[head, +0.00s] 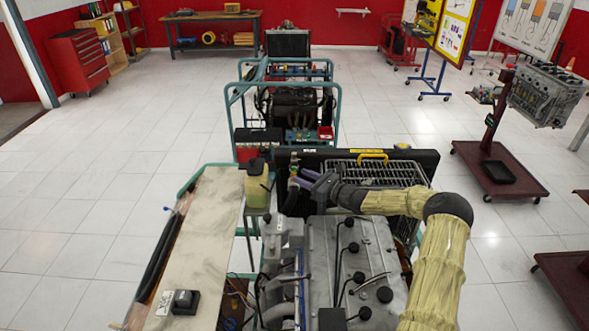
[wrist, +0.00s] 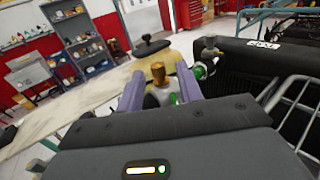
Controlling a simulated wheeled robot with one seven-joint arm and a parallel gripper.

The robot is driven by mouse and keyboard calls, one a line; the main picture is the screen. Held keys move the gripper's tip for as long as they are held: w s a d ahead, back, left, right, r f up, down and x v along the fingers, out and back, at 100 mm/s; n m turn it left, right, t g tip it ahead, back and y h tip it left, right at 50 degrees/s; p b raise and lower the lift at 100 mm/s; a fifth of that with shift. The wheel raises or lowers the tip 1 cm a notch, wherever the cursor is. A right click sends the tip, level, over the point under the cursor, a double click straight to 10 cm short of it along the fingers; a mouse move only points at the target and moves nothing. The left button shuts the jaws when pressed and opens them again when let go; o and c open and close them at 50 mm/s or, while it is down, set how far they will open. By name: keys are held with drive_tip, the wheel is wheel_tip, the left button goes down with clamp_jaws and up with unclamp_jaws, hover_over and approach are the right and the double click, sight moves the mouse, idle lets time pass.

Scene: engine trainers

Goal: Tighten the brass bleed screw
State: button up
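The brass bleed screw (wrist: 158,72) shows in the wrist view as a small gold knob, upright, just past and between my fingertips. A green and dark part sits under it. My gripper (wrist: 158,80) has two purple fingers, apart, one to each side of the screw. I cannot tell whether either finger touches it. In the head view my gripper (head: 309,181) points left beside a small upright fitting near the black radiator top; the screw is too small to make out there.
In the wrist view a grey fitting with a green ring (wrist: 205,68) stands close right of my fingers. A black radiator housing (head: 320,158) and wire guard (head: 375,172) lie behind the engine (head: 340,245). A yellowish bottle (head: 257,188) stands left of my gripper.

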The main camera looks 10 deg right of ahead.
sight(294, 173)
drive_tip(key=p+x, duration=0.1)
drive_tip(key=x, duration=0.3)
drive_tip(key=shift+s+a+r, duration=0.1)
drive_tip(key=shift+s+a, duration=0.05)
drive_tip(key=shift+w+a, duration=0.1)
drive_tip(key=shift+w, duration=0.15)
drive_tip(key=shift+d, duration=0.2)
drive_tip(key=shift+s+a, duration=0.1)
drive_tip(key=shift+s, duration=0.05)
clamp_jaws()
